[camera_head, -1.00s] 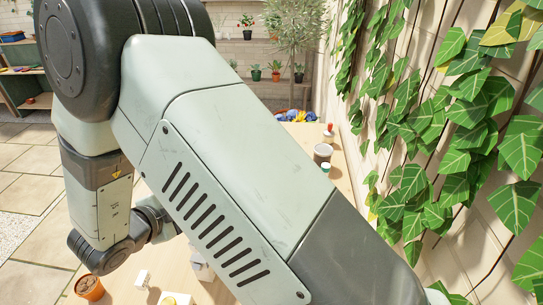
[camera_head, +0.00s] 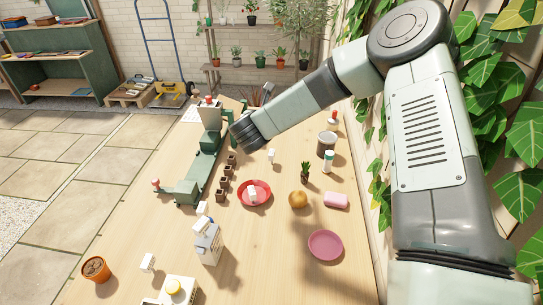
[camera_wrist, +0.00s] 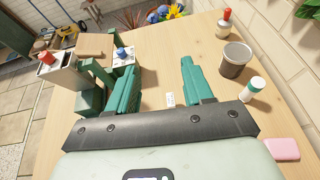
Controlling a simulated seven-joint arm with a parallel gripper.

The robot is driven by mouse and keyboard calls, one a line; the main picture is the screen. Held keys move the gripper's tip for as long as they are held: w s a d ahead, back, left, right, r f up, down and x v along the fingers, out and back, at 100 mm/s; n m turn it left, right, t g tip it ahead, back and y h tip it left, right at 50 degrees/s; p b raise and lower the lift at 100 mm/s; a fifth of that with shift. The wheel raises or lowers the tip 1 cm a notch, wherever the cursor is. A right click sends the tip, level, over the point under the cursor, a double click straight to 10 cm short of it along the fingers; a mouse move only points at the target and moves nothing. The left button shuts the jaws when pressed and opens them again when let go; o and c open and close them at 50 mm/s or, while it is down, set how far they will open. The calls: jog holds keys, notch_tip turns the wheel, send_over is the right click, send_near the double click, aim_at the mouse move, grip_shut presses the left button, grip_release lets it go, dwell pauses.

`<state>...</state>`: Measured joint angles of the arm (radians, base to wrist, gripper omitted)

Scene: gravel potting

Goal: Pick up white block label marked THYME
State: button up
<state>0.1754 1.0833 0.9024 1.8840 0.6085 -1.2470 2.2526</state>
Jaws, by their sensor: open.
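A small white block label (camera_wrist: 170,99) shows between my gripper's fingers in the wrist view, below on the table; its marking is too small to read. My gripper (camera_wrist: 160,65) is open and empty, with its two green fingers wide apart. In the head view several small white blocks show: one stands on the table (camera_head: 271,156), one is in the red saucer (camera_head: 267,203), and one is at the front left (camera_head: 148,263). I cannot tell which one reads THYME.
A green bench tool (camera_head: 205,160) and a row of small brown pots (camera_head: 226,172) stand left of the saucer. A grey cup (camera_head: 326,144), a white bottle (camera_head: 328,162), an orange ball (camera_head: 298,199), a pink block (camera_head: 336,200) and a pink dish (camera_head: 325,245) lie right.

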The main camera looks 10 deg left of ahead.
send_near(270, 155)
jog(key=x, duration=0.4)
jog(key=shift+w+d+r, duration=0.1)
jog(key=shift+d, duration=0.05)
jog(key=x, duration=0.4)
jog(key=shift+w+f, duration=0.25)
jog(key=shift+f+x, duration=0.15)
jog(key=shift+x, duration=1.35)
jog(key=shift+f+x, duration=0.1)
jog(key=shift+x, duration=1.4)
jog(key=shift+s, duration=0.1)
jog(key=shift+c, duration=0.3)
grip_shut()
